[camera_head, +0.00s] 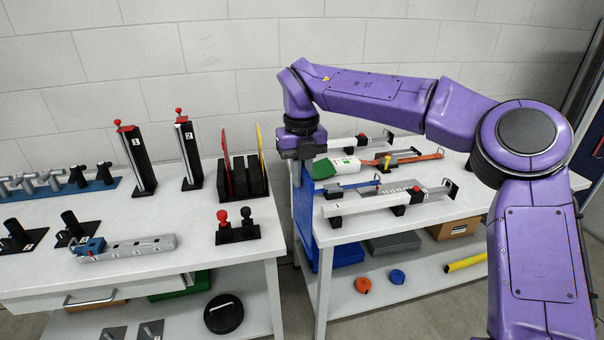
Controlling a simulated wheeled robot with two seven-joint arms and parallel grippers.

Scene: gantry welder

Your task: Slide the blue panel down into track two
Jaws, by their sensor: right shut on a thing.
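My right gripper (303,150) is shut on the top of the blue panel (304,205). The panel hangs upright at the gap between the two tables, in front of the right table's left end. Track two, a dark upright post labelled 2 (188,152) with a red knob on top, stands on the left table, well to the left of the panel. A similar post labelled 1 (137,160) stands left of it. The panel is apart from both posts. My left gripper is out of view.
A black rack (242,188) holding a red panel (227,160) and a yellow panel (260,150) stands between track two and my gripper. Red and black knobs (236,226) stand in front of it. Rails and tools crowd the right table (350,232).

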